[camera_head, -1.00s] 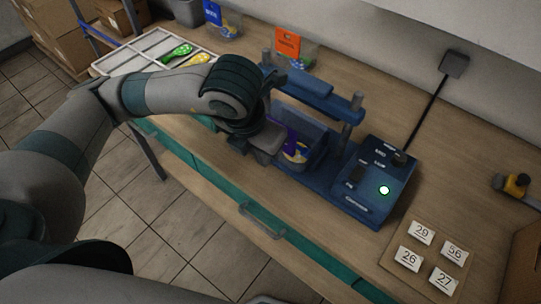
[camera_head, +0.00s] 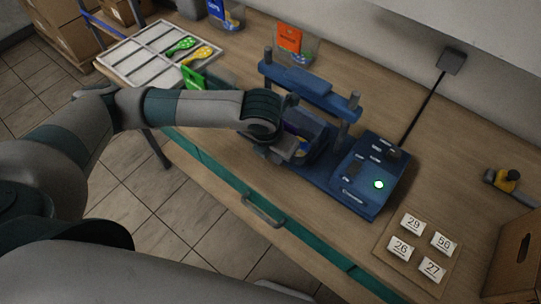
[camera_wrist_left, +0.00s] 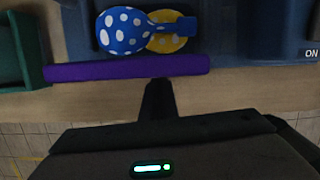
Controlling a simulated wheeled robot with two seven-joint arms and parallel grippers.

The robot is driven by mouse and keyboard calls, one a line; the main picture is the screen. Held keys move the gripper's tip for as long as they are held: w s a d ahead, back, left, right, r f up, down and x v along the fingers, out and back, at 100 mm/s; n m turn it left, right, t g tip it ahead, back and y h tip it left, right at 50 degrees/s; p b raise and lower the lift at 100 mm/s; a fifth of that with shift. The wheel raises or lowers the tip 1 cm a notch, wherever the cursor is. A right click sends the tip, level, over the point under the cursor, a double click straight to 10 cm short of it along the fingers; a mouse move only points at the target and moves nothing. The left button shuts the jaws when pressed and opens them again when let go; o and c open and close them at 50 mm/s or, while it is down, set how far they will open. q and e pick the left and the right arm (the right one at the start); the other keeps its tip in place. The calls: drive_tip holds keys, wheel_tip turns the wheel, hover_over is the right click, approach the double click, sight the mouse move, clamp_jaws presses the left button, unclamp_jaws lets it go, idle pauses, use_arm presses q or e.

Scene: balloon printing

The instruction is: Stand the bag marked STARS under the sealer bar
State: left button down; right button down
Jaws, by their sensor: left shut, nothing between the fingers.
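A bag with a purple top edge (camera_wrist_left: 125,69) stands upright at the blue sealer (camera_head: 336,168), below its bar (camera_head: 310,82). A blue white-dotted balloon (camera_wrist_left: 122,30) and a yellow dotted one (camera_wrist_left: 168,42) show just beyond the purple edge in the left wrist view. No STARS mark is readable on it. My left gripper (camera_wrist_left: 158,90) is shut and empty, with its fingertips just on the near side of the purple edge. In the head view my left gripper (camera_head: 298,152) is in front of the sealer and hides most of the bag. My right gripper is out of view.
A divided white tray (camera_head: 135,58) holds green and yellow balloons at the back left. A green container (camera_head: 197,80) stands left of the sealer. Bins with blue and orange labels (camera_head: 289,38) are at the back. Numbered cards (camera_head: 413,223) lie at the right.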

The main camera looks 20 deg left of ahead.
use_arm(q)
drive_tip(key=shift+w, duration=0.3)
drive_tip(key=shift+d, duration=0.1)
drive_tip(key=shift+w+d+f+b, duration=0.15)
drive_tip(key=shift+w+f+b, duration=0.1)
drive_tip(key=shift+w+b, duration=0.55)
drive_tip(key=shift+w+d+b, duration=0.1)
drive_tip(key=shift+w+b, duration=0.05)
drive_tip(key=shift+b, duration=0.25)
drive_tip(key=shift+w+r, duration=0.2)
drive_tip(key=shift+w, duration=0.05)
